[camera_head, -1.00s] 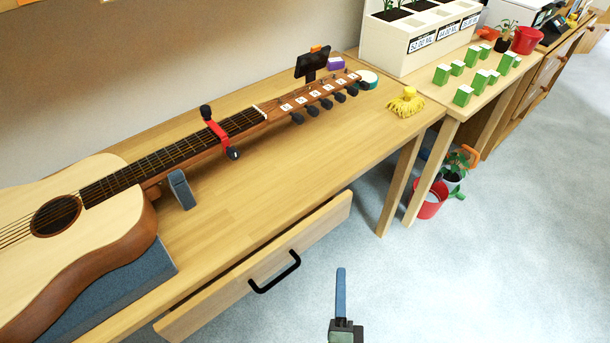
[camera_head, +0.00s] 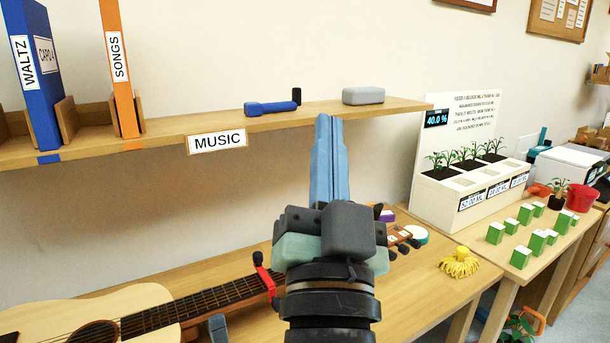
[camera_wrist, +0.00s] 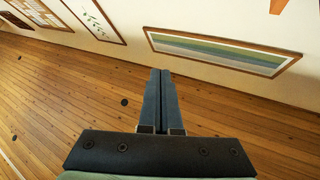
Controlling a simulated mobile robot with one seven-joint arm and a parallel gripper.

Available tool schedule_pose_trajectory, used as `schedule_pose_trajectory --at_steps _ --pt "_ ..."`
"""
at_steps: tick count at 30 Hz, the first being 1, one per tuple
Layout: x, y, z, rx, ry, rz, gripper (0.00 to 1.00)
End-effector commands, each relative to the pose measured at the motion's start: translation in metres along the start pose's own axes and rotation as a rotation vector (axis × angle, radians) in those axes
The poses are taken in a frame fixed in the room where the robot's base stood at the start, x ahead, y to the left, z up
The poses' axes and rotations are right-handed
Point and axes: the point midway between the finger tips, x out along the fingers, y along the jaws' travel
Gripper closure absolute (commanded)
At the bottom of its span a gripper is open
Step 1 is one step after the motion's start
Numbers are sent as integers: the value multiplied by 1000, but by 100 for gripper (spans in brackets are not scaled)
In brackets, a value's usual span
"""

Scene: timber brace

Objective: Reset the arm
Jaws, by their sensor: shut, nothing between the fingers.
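My gripper (camera_head: 325,125) stands upright in the middle of the head view, its blue fingers together and empty. The fingertips show in front of the wall shelf in that picture. In the wrist view my gripper (camera_wrist: 160,72) also has its two fingers side by side, with nothing between them. My wrist hides part of the guitar's neck and the table behind it.
A guitar (camera_head: 130,312) with a red capo (camera_head: 266,276) lies on the wooden table (camera_head: 425,285). The wall shelf (camera_head: 200,125) holds two binders, a blue item (camera_head: 270,108) and a grey case (camera_head: 363,95). A planter (camera_head: 450,195), green boxes and a yellow tassel (camera_head: 459,263) are at right.

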Motion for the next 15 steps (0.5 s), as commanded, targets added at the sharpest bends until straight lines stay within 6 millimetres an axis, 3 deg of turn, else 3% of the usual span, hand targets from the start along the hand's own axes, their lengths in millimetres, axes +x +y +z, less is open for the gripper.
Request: schedule_pose_trajectory --at_steps 1,7,9,15 --pt "2 -20 -35 -74 51 -27 100" --pt "-15 -78 -143 -367 207 -73 100" --pt "8 -82 -156 -356 181 -67 100" --pt "41 -98 -197 -353 179 -67 100"
